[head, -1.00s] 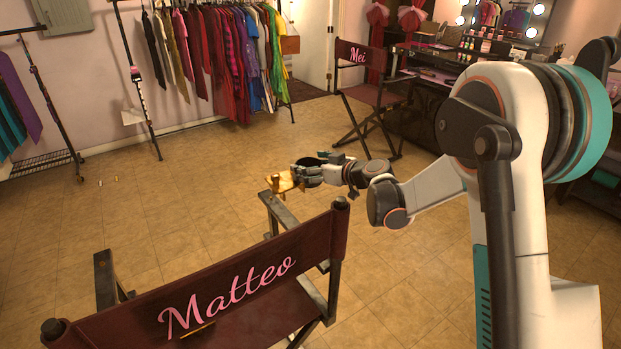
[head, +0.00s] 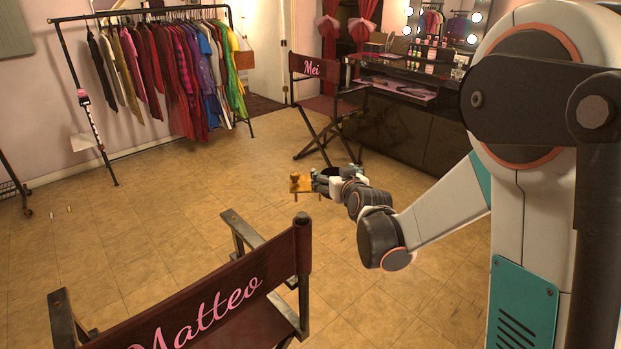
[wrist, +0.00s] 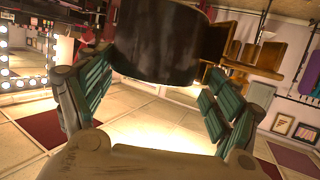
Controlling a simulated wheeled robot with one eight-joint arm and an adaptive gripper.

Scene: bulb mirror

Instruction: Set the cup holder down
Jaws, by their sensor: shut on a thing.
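My gripper (head: 322,181) is held out over the floor between the two director's chairs. It is shut on the cup holder (head: 303,184), which shows as a small golden-brown wooden piece at the fingertips in the head view. In the wrist view, a dark round cup-like part (wrist: 158,45) sits between the teal-padded fingers, with the wooden part (wrist: 258,52) reaching to the right. The holder appears to be clear of the floor. The fingers hide part of it in the head view.
The Matteo chair (head: 215,300) stands close in front, its arms below my gripper. The Mei chair (head: 312,69) stands behind it, beside the dark vanity (head: 410,120). A clothes rack (head: 165,15) is at the back left. Open tiled floor (head: 180,200) lies between.

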